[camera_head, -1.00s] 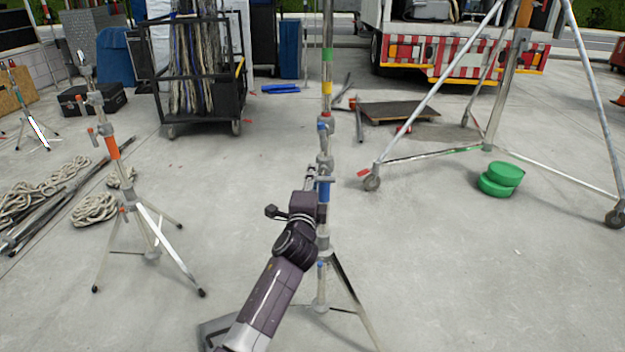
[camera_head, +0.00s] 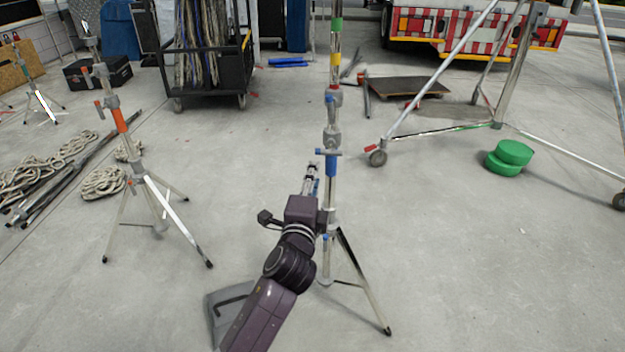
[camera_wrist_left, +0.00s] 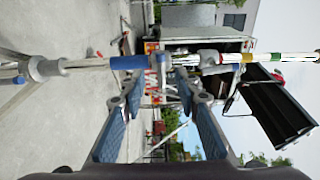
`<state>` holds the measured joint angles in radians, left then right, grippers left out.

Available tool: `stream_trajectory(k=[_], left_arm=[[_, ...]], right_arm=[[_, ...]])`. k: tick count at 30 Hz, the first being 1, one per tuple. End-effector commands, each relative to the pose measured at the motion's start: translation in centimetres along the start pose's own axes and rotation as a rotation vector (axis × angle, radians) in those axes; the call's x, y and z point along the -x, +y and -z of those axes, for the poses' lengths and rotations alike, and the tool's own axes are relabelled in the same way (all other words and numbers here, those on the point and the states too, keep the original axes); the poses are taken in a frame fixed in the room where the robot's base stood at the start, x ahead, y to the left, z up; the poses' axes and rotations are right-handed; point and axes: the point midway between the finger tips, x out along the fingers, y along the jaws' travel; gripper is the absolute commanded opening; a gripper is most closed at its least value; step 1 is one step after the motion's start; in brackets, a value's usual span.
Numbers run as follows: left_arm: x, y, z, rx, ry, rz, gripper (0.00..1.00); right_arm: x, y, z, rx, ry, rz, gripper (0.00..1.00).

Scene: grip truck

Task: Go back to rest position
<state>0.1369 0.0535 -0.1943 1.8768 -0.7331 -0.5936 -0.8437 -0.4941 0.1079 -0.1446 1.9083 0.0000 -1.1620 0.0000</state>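My left gripper (camera_head: 313,170) is in front of and slightly left of a light stand (camera_head: 331,215) in the head view. In the left wrist view its two fingers (camera_wrist_left: 158,95) are spread apart, with nothing held between them. The stand's metal pole (camera_wrist_left: 95,62) with a blue collar (camera_wrist_left: 128,62) crosses sideways past the fingertips there. The blue collar also shows in the head view (camera_head: 331,165). I cannot tell the exact gap between fingers and pole. My right gripper is in neither view.
A second tripod stand with an orange band (camera_head: 120,120) is at left, beside coiled ropes (camera_head: 103,184). A cable cart (camera_head: 245,85) stands behind. A wheeled metal frame (camera_head: 420,95) and green round cases (camera_head: 512,152) are at right. The floor at front right is clear.

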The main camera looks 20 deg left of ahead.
Motion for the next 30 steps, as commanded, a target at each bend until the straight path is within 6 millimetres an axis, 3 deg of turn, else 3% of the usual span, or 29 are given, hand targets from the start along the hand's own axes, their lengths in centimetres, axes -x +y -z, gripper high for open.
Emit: stream_trajectory(k=[4,17,20,23,26,30], left_arm=[[0.8,0.0,0.0,0.0,0.0,0.0,0.3],[0.9,0.0,0.0,0.0,0.0,0.0,0.3],[0.8,0.9,0.2,0.01,0.005,-0.022,0.3],[0.8,4.1,0.6,0.048,0.023,-0.099,0.3],[1.6,10.1,1.1,0.122,0.04,-0.235,0.3],[5.3,20.2,1.2,0.264,0.029,-0.462,0.3]], right_arm=[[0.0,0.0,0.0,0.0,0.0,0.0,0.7],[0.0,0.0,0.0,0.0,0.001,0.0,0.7],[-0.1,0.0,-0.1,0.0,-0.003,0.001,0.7],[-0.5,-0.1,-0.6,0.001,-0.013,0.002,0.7],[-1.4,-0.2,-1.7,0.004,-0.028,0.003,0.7],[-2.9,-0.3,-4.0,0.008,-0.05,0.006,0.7]])
